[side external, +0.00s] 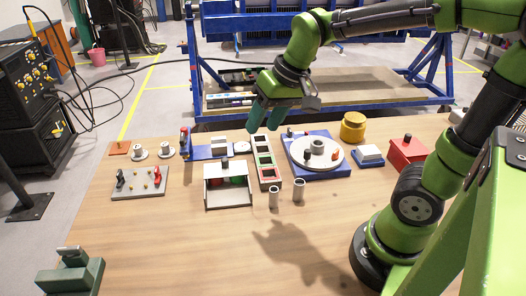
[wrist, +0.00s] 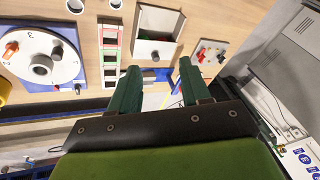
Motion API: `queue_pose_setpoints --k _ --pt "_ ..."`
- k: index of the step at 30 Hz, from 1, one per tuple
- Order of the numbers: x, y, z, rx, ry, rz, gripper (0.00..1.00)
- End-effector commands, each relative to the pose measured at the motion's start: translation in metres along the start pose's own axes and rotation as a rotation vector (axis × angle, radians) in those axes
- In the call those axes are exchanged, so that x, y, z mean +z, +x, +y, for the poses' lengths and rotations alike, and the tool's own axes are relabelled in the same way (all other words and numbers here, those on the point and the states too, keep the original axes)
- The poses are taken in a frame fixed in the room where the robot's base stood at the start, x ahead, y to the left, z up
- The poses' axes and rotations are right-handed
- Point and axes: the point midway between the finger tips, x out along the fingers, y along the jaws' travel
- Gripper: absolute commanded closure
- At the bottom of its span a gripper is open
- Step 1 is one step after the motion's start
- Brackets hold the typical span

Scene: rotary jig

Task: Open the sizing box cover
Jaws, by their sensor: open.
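A pale box (side external: 228,198), which I take to be the sizing box, stands on the table left of centre in the side view. A light cover panel (side external: 226,170) with a dark knob lies over its back part, and red and green items show inside. The wrist view also shows the box (wrist: 184,26) at top centre, with the knob on its near side. My gripper (side external: 263,129) is open and empty above the back of the table, clear of the box. In the wrist view its two green fingers (wrist: 159,68) are apart, just below the knob in the picture.
A strip with coloured windows (side external: 266,164) stands right of the box, beside a numbered dial (side external: 316,153) on a blue base. A plate with small levers (side external: 140,182) lies left. Two grey cups (side external: 286,192) stand nearby.

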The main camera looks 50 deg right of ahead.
Motion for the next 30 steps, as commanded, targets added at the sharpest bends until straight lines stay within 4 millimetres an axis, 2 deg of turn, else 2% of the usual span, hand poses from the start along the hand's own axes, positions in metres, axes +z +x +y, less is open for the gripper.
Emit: queue_pose_setpoints --k 1,3,9,12,15,19,22,26,30 --pt "-0.017 0.01 -0.003 0.026 0.0 -0.042 0.53" --pt "-0.039 0.022 -0.007 0.063 -0.001 -0.092 0.53" --pt "-0.097 0.063 -0.013 0.175 0.005 -0.222 0.53" --pt "-0.12 0.079 -0.014 0.226 0.014 -0.265 0.53" --pt "-0.136 0.081 -0.016 0.257 0.027 -0.283 0.53" --pt "-0.145 0.066 -0.02 0.268 0.042 -0.282 0.53" --pt "-0.139 0.07 -0.018 0.272 0.049 -0.303 0.53" --pt "-0.134 0.084 -0.014 0.272 0.048 -0.304 0.53" --pt "-0.124 0.111 -0.007 0.272 0.048 -0.306 0.53"
